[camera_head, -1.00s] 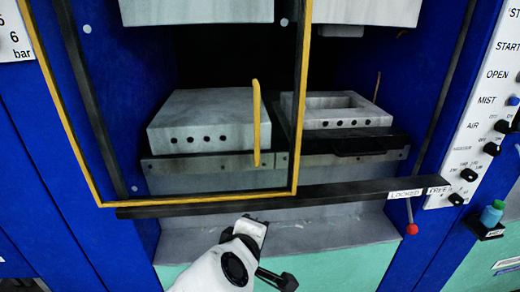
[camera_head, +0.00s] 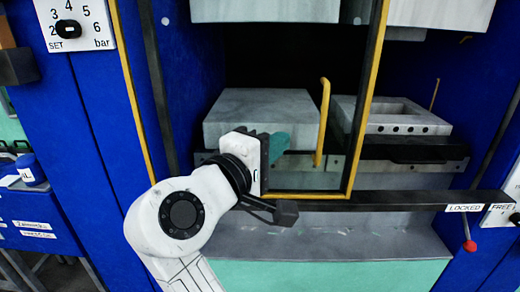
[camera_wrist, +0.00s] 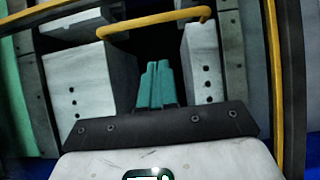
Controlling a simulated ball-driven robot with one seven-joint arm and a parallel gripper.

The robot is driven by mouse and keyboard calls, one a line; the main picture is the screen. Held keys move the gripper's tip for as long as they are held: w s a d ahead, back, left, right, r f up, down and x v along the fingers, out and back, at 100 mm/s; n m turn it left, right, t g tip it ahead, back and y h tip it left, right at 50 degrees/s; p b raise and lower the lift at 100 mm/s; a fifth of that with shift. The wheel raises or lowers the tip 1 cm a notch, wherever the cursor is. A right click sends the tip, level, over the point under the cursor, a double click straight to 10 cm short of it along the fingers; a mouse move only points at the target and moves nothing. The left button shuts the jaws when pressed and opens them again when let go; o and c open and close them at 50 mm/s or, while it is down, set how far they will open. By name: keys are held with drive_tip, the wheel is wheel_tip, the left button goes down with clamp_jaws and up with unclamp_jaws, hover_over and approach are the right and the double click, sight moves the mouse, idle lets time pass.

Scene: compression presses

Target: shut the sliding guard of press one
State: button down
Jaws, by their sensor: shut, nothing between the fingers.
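The sliding guard (camera_head: 366,100) is a clear panel in a yellow frame. It stands across the left and middle of the press opening, and the right part is uncovered. Its upright yellow handle (camera_head: 322,122) is near the frame's right side; in the wrist view the handle (camera_wrist: 155,25) is a bar across the top. My gripper (camera_head: 280,143) has its teal fingers shut and empty, just left of the handle's lower part. In the wrist view the fingers (camera_wrist: 158,85) point towards the opening, below the bar. I cannot tell whether they touch the guard.
A dark rail (camera_head: 400,199) runs below the guard. A red-knobbed lever (camera_head: 469,245) hangs under the LOCKED label, with FREE to its right. Inside are a grey block (camera_head: 260,120) and a hollow block (camera_head: 395,122). A pressure dial (camera_head: 68,29) is at upper left.

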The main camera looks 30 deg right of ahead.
sight(307, 138)
drive_tip(key=shift+s+d+p, duration=0.25)
drive_tip(key=shift+d+p, duration=0.1)
drive_tip(key=shift+d, duration=1.2)
drive_tip(key=shift+s+d+p, duration=0.2)
drive_tip(key=shift+d+p, duration=0.1)
drive_tip(key=shift+d, duration=1.2)
